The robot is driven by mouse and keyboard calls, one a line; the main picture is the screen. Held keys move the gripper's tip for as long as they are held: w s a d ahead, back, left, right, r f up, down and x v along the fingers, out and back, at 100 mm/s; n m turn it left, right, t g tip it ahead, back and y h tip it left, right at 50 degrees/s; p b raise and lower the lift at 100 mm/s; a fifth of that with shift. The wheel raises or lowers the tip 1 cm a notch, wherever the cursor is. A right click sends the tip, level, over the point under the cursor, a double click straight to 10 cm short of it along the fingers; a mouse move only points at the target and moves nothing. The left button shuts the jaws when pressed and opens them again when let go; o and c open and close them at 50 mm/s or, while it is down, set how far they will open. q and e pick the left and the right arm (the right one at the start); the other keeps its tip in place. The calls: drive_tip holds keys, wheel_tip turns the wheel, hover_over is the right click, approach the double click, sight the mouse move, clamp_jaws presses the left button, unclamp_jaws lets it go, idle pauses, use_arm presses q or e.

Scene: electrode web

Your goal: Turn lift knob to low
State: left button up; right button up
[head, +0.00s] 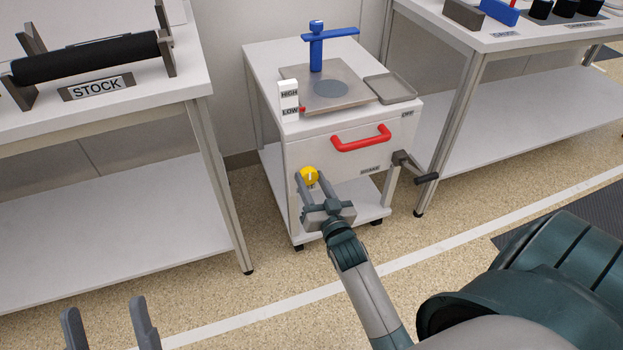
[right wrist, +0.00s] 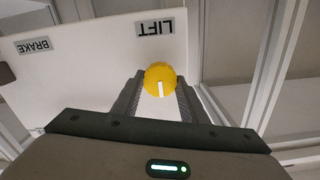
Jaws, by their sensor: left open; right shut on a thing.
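The yellow lift knob (head: 309,175) is on the left of the white cart's front panel (head: 345,157). My right gripper (head: 311,180) reaches up to it and is shut on it. In the right wrist view the knob (right wrist: 160,76) sits between the two fingertips, with a white pointer mark on its face and the LIFT label (right wrist: 155,27) close by. A HIGH/LOW scale (head: 289,101) stands on the cart's top left, with a small red marker (head: 302,110) beside LOW. My left gripper (head: 108,325) is open and empty at the lower left.
The cart also carries a red handle (head: 361,138), a dark crank (head: 415,167), a blue post with a crossbar (head: 317,50) and a grey tray (head: 390,88). The STOCK table (head: 100,120) stands left, another table (head: 470,40) right. Open floor lies in front.

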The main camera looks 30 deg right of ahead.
drive_tip(key=o, duration=1)
drive_tip(key=shift+o, duration=0.2)
drive_tip(key=shift+s, duration=0.1)
drive_tip(key=shift+s+a, duration=0.1)
drive_tip(key=shift+s, duration=0.35)
use_arm(q)
wheel_tip(320, 180, down, 6)
drive_tip(key=w+d+g+p, duration=0.1)
drive_tip(key=d+g+p, duration=0.1)
drive_tip(key=g, duration=0.2)
drive_tip(key=shift+w+f+g+y+p, duration=0.25)
drive_tip(key=shift+w+g+y+p, duration=0.05)
drive_tip(key=shift+y, duration=0.1)
use_arm(e)
drive_tip(key=v, duration=1.6)
drive_tip(key=shift+s, duration=0.2)
